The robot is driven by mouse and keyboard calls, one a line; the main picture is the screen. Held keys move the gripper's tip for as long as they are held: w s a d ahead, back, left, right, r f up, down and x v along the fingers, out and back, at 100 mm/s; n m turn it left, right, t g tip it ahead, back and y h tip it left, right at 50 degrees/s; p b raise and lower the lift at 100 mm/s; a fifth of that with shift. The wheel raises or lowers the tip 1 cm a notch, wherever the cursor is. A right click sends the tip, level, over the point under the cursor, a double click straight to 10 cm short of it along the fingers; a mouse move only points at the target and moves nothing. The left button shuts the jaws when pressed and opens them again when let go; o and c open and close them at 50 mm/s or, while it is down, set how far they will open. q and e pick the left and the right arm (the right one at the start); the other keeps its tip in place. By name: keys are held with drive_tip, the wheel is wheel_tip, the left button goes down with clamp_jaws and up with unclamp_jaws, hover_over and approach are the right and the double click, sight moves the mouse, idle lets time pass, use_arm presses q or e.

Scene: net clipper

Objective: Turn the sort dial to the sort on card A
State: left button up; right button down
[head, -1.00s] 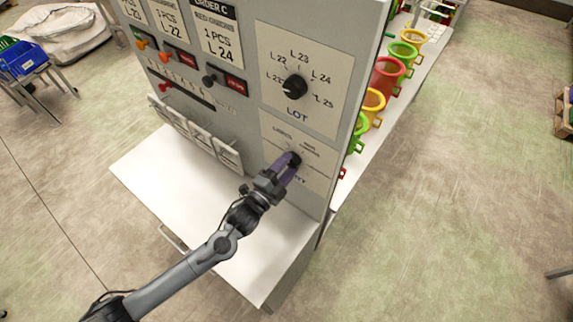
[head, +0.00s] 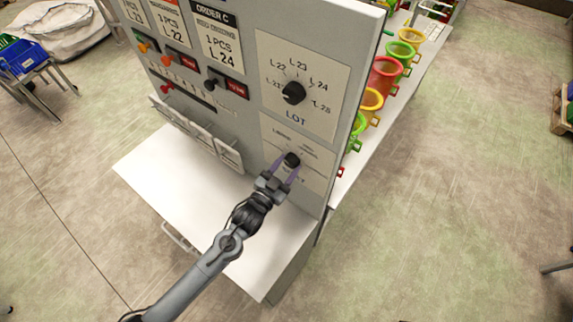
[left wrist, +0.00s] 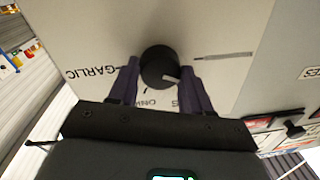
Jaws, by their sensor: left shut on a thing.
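The sort dial (head: 291,160) is a black round knob on the lower label plate of the grey panel. In the left wrist view the knob (left wrist: 158,66) has a white mark pointing to the lower right of that picture. "GARLIC" (left wrist: 90,71) is printed left of it; lettering below is partly hidden by my fingers. My left gripper (head: 283,170) has its purple fingers on either side of the knob, shut on it. My right gripper is not seen.
The LOT dial (head: 293,92) sits just above on its own plate. Small levers (head: 212,83) and clear card holders (head: 195,135) are to the left. A white shelf (head: 165,165) juts out below. Coloured bins (head: 385,75) stand behind the panel's right edge.

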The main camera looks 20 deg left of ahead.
use_arm(q)
drive_tip(key=n+p, duration=0.1)
drive_tip(key=n, duration=0.3)
drive_tip(key=shift+r+n, duration=0.1)
drive_tip(key=shift+n, duration=0.2)
drive_tip(key=shift+n+p, duration=0.3)
drive_tip(key=shift+p, duration=0.05)
drive_tip(key=o, duration=1.1)
drive_tip(key=shift+c, duration=0.2)
